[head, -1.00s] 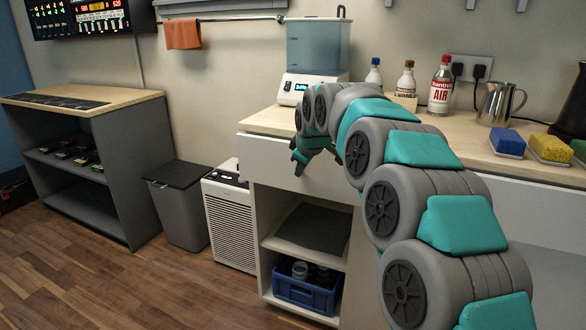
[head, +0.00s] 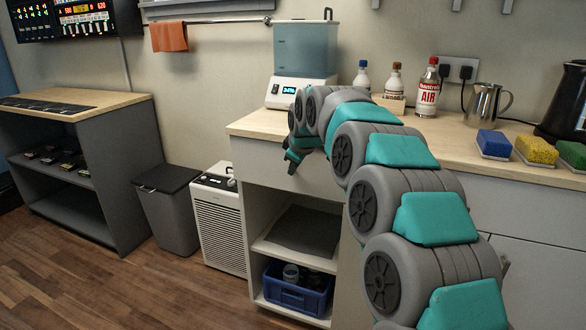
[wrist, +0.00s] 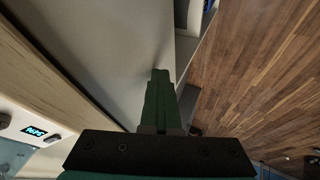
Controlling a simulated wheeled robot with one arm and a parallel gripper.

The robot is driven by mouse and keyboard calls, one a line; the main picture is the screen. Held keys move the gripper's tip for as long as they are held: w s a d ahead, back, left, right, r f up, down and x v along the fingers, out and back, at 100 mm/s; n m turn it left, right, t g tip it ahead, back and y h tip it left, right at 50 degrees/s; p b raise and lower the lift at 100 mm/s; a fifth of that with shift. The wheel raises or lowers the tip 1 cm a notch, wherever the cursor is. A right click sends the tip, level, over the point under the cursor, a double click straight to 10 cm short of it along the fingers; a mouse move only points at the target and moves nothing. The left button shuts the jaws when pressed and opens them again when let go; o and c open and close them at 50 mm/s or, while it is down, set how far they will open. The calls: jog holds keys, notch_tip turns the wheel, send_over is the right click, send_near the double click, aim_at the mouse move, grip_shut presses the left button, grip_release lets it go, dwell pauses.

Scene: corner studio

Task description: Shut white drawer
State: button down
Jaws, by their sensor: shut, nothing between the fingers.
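The white drawer (head: 262,163) is the plain front just under the left end of the wooden counter in the head view. It looks about flush with the cabinet, but I cannot tell whether a small gap is left. My gripper (head: 291,168) is in front of the drawer's face, fingers together and empty. In the wrist view my gripper (wrist: 160,76) points along a pale panel (wrist: 125,40), apparently the drawer front; contact is unclear. My arm hides the drawer's right part.
Below the drawer are open shelves with a blue crate (head: 298,292). A white heater-like unit (head: 220,225) and a grey bin (head: 168,212) stand to the left. Bottles, a steel jug (head: 484,103) and sponges sit on the counter (head: 260,123). Floor at the lower left is clear.

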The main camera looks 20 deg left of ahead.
jog(key=s+d+r+b, duration=0.2)
jog(key=s+d+r, duration=0.1)
jog(key=s+r, duration=0.55)
jog(key=s+d+f+m+g+h, duration=0.2)
jog(key=s+d+f+m, duration=0.2)
jog(key=s+d+f, duration=0.5)
jog(key=s+d+f+m+g+h, duration=0.15)
jog(key=s+d+f+m, duration=0.25)
jog(key=s+d, duration=0.85)
jog(key=s+d+f+m+g, duration=0.1)
jog(key=s+d+f+m, duration=0.1)
jog(key=s, duration=0.5)
jog(key=s+d+f+m+g, duration=0.2)
jog(key=s+d+f+m, duration=0.1)
jog(key=s+d+f, duration=0.2)
jog(key=s+d+f+m+g, duration=0.1)
jog(key=s+d+f, duration=0.3)
jog(key=s, duration=0.6)
jog(key=shift+f+m, duration=0.2)
jog(key=shift+m, duration=0.5)
jog(key=shift+d+g+h, duration=0.1)
jog(key=shift+g+h, duration=0.15)
